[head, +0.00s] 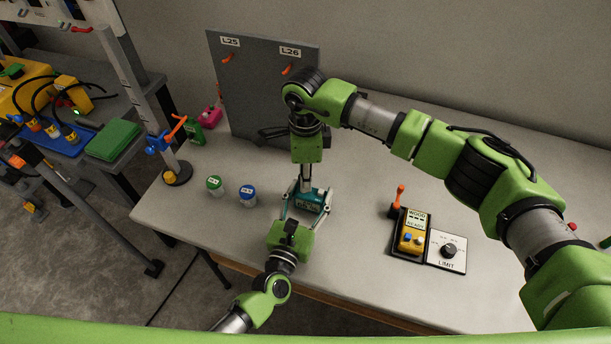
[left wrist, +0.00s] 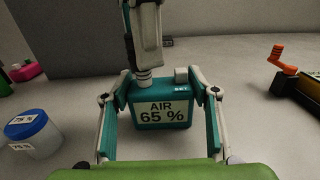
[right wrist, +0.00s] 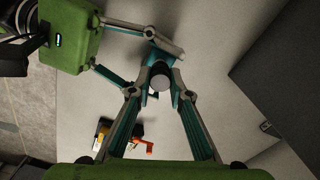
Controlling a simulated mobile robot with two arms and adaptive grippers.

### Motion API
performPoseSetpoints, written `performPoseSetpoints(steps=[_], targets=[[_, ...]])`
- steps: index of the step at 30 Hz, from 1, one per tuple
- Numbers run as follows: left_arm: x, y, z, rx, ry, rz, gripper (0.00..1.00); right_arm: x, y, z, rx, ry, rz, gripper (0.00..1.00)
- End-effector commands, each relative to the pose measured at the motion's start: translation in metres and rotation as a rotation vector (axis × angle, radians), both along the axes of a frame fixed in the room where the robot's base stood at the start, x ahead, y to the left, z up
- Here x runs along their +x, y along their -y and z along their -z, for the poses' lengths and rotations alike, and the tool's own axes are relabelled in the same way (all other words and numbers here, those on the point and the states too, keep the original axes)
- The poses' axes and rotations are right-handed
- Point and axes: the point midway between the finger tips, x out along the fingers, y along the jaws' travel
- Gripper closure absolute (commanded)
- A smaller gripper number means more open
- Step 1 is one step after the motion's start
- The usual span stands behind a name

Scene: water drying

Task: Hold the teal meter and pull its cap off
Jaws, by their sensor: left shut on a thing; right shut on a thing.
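The teal meter (head: 309,203) is upright at the front middle of the bench. Its screen reads "AIR 65 %" in the left wrist view (left wrist: 163,113). My left gripper (head: 306,201) is shut on the meter's body, one finger on each side. My right gripper (head: 305,187) points down from above, shut on the cap at the meter's top. The cap shows as a grey round end between the right fingertips (right wrist: 161,82). In the left wrist view a pale ribbed piece (left wrist: 143,79) shows below the right fingers, at the meter's top. I cannot tell whether the cap is still seated.
A green-lidded jar (head: 215,186) and a blue-lidded jar (head: 248,195) stand to the left. A yellow wood meter (head: 412,232) and a white LIMIT dial box (head: 446,251) lie to the right. A grey panel (head: 257,95) stands behind. Bench between meter and wood meter is clear.

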Motion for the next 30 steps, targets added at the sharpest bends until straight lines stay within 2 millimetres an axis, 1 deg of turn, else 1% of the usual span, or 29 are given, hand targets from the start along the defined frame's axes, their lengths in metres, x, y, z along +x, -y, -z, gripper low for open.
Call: performPoseSetpoints(steps=[10,17,18,19,20,30], targets=[[-0.001,0.000,0.002,0.001,-0.003,0.001,0.84,0.001,0.000,-0.037,0.000,0.003,-0.001,1.00],[-0.001,0.000,0.002,0.001,-0.003,0.001,0.84,0.000,0.000,-0.039,0.000,0.000,0.000,1.00],[-0.001,0.000,0.002,0.001,-0.003,0.001,0.38,0.000,0.000,-0.039,0.000,0.000,0.000,1.00],[-0.001,0.000,0.002,0.001,-0.003,0.001,0.30,0.000,0.000,-0.039,0.000,0.000,0.000,1.00],[-0.001,0.000,0.002,0.001,-0.003,0.001,0.26,0.000,0.000,-0.039,0.000,0.000,0.000,1.00],[-0.001,0.000,0.001,0.000,-0.001,0.000,0.26,0.000,0.000,-0.039,0.000,0.000,0.000,1.00]])
